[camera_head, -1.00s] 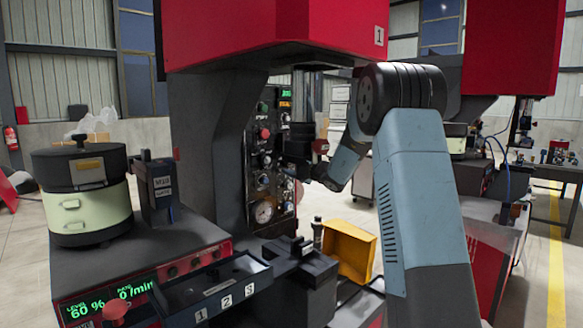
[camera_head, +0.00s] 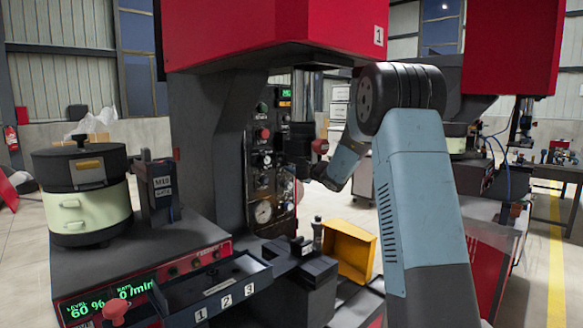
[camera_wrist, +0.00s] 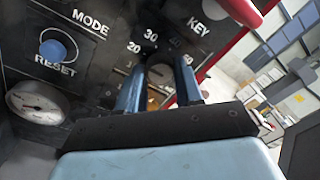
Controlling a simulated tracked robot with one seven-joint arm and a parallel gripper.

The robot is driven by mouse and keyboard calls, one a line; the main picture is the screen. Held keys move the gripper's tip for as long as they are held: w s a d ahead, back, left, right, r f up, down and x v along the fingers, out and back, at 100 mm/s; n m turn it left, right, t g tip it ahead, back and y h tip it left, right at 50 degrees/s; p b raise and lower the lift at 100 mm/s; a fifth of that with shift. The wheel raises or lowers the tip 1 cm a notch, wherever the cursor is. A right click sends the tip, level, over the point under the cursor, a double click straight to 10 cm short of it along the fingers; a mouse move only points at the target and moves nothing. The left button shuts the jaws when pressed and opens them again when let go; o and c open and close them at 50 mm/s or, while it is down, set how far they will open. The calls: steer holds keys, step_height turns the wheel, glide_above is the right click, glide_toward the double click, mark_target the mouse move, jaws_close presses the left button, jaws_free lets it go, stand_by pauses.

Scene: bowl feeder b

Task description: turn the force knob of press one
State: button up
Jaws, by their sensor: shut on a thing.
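Press one (camera_head: 270,35) is the red and dark grey machine with a "1" on its head. Its dark control panel (camera_head: 264,165) faces right in the head view. In the wrist view the force knob (camera_wrist: 160,72) is a round dark knob in front of a printed number scale. My gripper (camera_wrist: 158,82) has its two blue fingers on either side of the knob and is shut on it. The fingers hide part of the knob and its scale, so I cannot read its setting. In the head view the fingertips are too small and dark to make out.
A blue reset button (camera_wrist: 55,50) and a white gauge (camera_wrist: 38,105) sit left of the knob. Red edging lies to its right. The bowl feeder (camera_head: 82,200) stands at left. A yellow bin (camera_head: 350,250) and a dark fixture (camera_head: 290,280) lie below the arm.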

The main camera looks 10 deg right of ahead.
steer(key=shift+a+f, duration=0.15)
steer(key=shift+f, duration=0.05)
stand_by(0.3)
steer(key=shift+m, duration=0.5)
steer(key=m, duration=1.1)
steer(key=shift+m+g, duration=0.3)
steer(key=shift+g, duration=0.1)
steer(key=m, duration=0.4)
steer(key=shift+r+m, duration=0.1)
steer(key=shift+m, duration=0.3)
